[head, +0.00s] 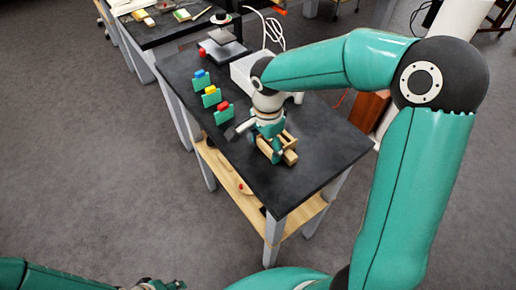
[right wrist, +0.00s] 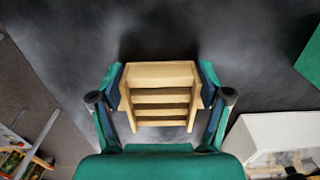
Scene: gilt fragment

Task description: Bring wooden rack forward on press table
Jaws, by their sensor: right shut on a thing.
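The wooden rack (head: 289,156) is a small light-wood piece on the black press table (head: 318,160), near the table's front end. In the right wrist view the rack (right wrist: 161,97) shows several parallel slats with dark gaps between. My right gripper (head: 272,146) is over the rack from above, and its fingers (right wrist: 160,100) are shut on the rack's two sides. I cannot tell whether the rack touches the table top. My left gripper (head: 162,284) shows only in part at the bottom edge of the head view, away from the table; its jaws are unclear.
Three green holders with a blue (head: 201,81), a yellow (head: 210,98) and a red (head: 223,113) top stand along the table's left edge. A white box (head: 243,75) and a press-like device (head: 222,45) are farther back. The front table corner is clear. A lower wooden shelf (head: 225,172) shows below.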

